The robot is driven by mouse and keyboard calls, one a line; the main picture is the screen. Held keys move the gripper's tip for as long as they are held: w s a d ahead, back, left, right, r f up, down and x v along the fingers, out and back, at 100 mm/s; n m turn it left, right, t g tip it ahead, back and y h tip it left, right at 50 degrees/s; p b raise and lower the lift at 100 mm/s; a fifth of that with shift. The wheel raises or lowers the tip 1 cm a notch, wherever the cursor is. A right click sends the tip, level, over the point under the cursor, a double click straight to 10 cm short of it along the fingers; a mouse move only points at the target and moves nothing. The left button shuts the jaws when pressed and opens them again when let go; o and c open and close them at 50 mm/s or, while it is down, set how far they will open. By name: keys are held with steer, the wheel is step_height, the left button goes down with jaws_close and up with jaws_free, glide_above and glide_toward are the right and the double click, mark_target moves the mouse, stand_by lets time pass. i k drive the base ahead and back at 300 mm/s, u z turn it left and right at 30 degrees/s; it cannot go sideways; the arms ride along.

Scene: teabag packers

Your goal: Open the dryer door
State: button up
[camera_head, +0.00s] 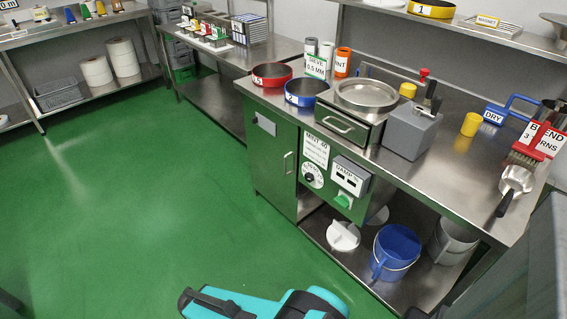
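The dryer appears to be the steel cabinet under the middle counter. Its door (268,160) is the flat front on the left, with a small plate near the top and a vertical bar handle (288,163) near its right edge. The door looks shut, flush with the cabinet. To its right is a control panel (316,178) with a "MINT 40" label, a round dial, a grey "DAMP" box and a green button. Part of my arm (265,306), teal and black, shows at the bottom edge, well apart from the door. I cannot make out gripper fingers.
Green floor (150,200) is clear in front of the door and to the left. A blue bucket (395,250) and a white lidded item (343,236) stand on the low shelf to the right. The counter (440,150) above holds sieves, a scale-like grey box and a scoop.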

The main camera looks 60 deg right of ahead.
mark_target(278, 158)
steer(key=i, duration=0.95)
steer(key=u, duration=0.05)
